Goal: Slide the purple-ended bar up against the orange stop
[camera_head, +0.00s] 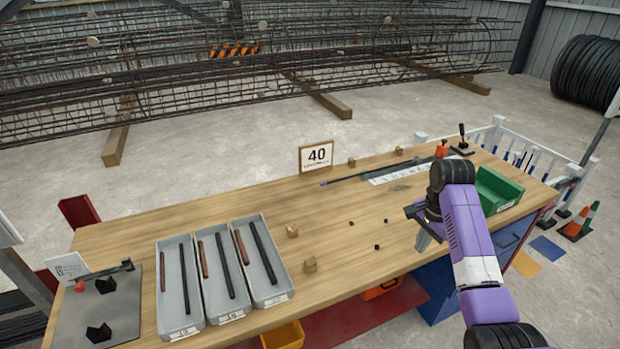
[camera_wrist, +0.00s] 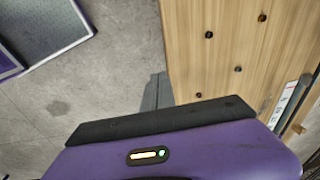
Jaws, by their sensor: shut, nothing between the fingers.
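The purple-ended bar (camera_head: 365,174) is a long dark rod lying along the back of the wooden workbench. Its purple tip (camera_head: 323,184) is at the left, and its other end runs right toward the orange stop (camera_head: 441,151). I cannot tell whether that end touches the stop. A white marked strip (camera_head: 400,171) lies beside the bar. My gripper (camera_head: 422,239) is shut and empty, pointing down near the bench's front edge, in front of the bar and apart from it. Its grey fingers also show in the wrist view (camera_wrist: 157,91), beside the bench edge.
Several small dark pieces (camera_head: 376,247) lie on the bench left of my gripper. A green bin (camera_head: 500,190) is at right. The bench middle is mostly clear.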

